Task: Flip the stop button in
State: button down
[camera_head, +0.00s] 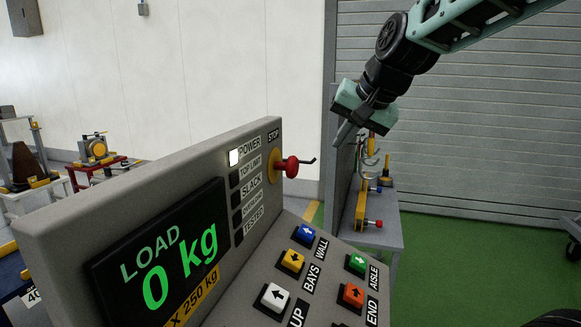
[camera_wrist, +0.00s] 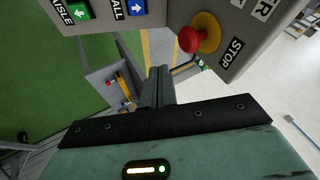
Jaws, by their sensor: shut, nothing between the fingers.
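The stop button is a red knob (camera_head: 291,166) on a yellow round base (camera_head: 276,167) at the upper right of the grey console, under the STOP label. In the wrist view the red stop button (camera_wrist: 190,39) sits on its yellow base, at the upper right, and stands out from the panel. My gripper (camera_head: 341,142) is up and to the right of the button, apart from it, fingers pointing down. In the wrist view my gripper's fingers (camera_wrist: 158,75) are together and empty, below and left of the button. A small dark lever shows beside the knob in the head view.
The grey console (camera_head: 125,175) has a LOAD display reading 0 kg and a lit POWER lamp (camera_head: 234,157). Several coloured arrow buttons lie on its sloped deck, such as the green one (camera_head: 357,263). A grey bench (camera_head: 385,235) with hooks stands behind.

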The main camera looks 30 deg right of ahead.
aim_at(286, 166)
jog(key=shift+w+d+r, duration=0.1)
jog(key=shift+d+r, duration=0.15)
jog(key=w+a+f+p, duration=0.3)
jog(key=w+f+p, duration=0.1)
jog(key=w+f, duration=0.4)
jog(key=shift+w+a, duration=0.3)
jog(key=shift+w, duration=0.1)
